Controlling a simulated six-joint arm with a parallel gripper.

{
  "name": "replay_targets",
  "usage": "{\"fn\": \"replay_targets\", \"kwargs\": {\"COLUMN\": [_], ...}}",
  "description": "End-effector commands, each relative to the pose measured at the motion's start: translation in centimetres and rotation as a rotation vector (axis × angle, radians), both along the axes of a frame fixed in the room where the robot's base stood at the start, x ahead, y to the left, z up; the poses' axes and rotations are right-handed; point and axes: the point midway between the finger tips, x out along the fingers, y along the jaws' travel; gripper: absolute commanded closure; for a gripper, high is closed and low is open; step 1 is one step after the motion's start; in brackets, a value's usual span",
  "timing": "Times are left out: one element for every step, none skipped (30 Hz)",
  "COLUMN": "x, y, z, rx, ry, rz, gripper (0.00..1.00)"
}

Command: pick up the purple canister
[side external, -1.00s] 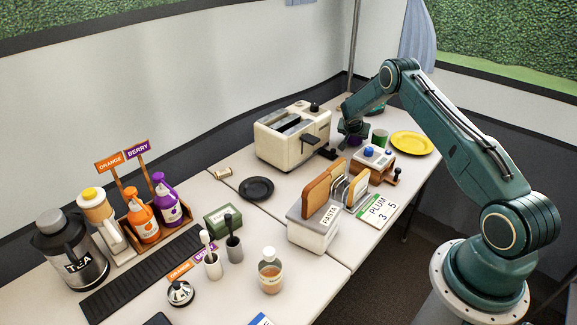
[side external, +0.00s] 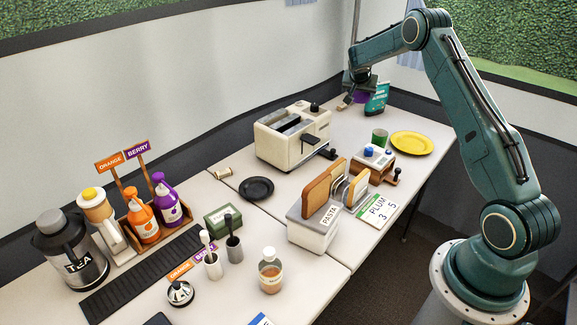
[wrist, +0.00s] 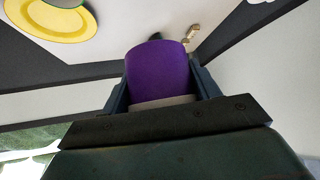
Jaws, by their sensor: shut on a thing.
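The purple canister (wrist: 160,72) fills the middle of the wrist view, between the two fingers of my gripper (wrist: 162,88), with a pale band at its near end. My gripper is shut on it. In the side external view my gripper (side external: 356,94) is raised above the back of the table, and only a small purple part of the canister (side external: 362,98) shows beside the fingers.
A teal package (side external: 378,97) stands close behind the canister. A green cup (side external: 380,136), a yellow plate (side external: 412,144) and a small box with a blue knob (side external: 376,162) are in front. A cream toaster (side external: 292,137) stands to the left.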

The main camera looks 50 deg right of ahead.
Motion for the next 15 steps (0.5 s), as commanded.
{"fn": "replay_targets", "kwargs": {"x": [0.0, 0.0, 0.0, 0.0, 0.0, 0.0, 0.0, 0.0, 0.0, 0.0, 0.0, 0.0, 0.0, 0.0, 0.0], "y": [0.0, 0.0, 0.0, 0.0, 0.0, 0.0, 0.0, 0.0, 0.0, 0.0, 0.0, 0.0, 0.0, 0.0, 0.0], "z": [0.7, 0.9, 1.1, 1.3, 1.4, 1.5, 1.6, 1.6, 1.7, 1.7, 1.7, 1.7, 1.7, 1.7, 1.7], "rx": [-0.001, -0.001, -0.001, -0.001, -0.001, -0.001, -0.001, -0.001, 0.000, 0.000, -0.001, -0.001, -0.001, -0.001, -0.001], "ry": [-0.002, -0.002, -0.002, -0.002, -0.001, -0.001, -0.001, -0.001, -0.001, -0.001, -0.001, -0.001, -0.001, -0.001, -0.001], "rz": [0.000, 0.000, 0.000, 0.000, -0.001, -0.001, -0.001, -0.001, -0.001, -0.001, -0.001, -0.001, -0.001, -0.001, -0.001], "gripper": [0.63, 0.63, 0.63, 0.63, 0.63, 0.63, 0.63, 0.63, 0.63, 0.63, 0.63, 0.63, 0.63, 0.63, 0.63]}}
